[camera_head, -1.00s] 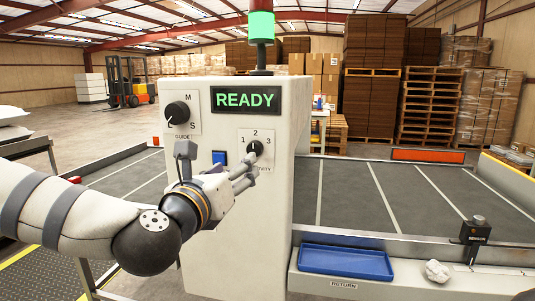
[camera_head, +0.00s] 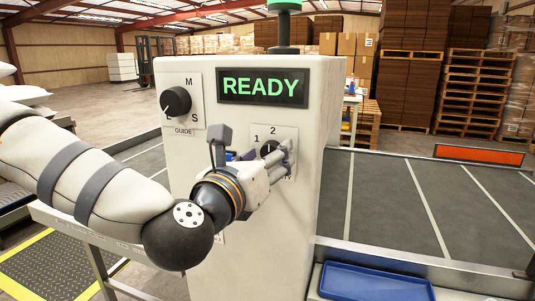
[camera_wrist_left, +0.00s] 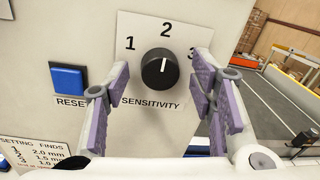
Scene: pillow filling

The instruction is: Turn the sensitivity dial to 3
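The black sensitivity dial (camera_wrist_left: 160,68) sits on a white plate (camera_wrist_left: 145,30) marked 1, 2 and 3. Its white pointer line points up, about toward the 2. In the head view the dial (camera_head: 268,149) is partly hidden by my left gripper (camera_head: 284,157). In the left wrist view my left gripper (camera_wrist_left: 162,72) is open, with one purple-padded finger on each side of the dial. Gaps show between the fingers and the dial. The right finger partly covers the 3. My right gripper is not in view.
A blue reset button (camera_wrist_left: 69,77) is left of the dial. The guide dial (camera_head: 177,102) is on the panel's upper left, beside a green READY display (camera_head: 263,87). A blue tray (camera_head: 375,284) lies right of the machine; a conveyor (camera_head: 390,200) runs behind.

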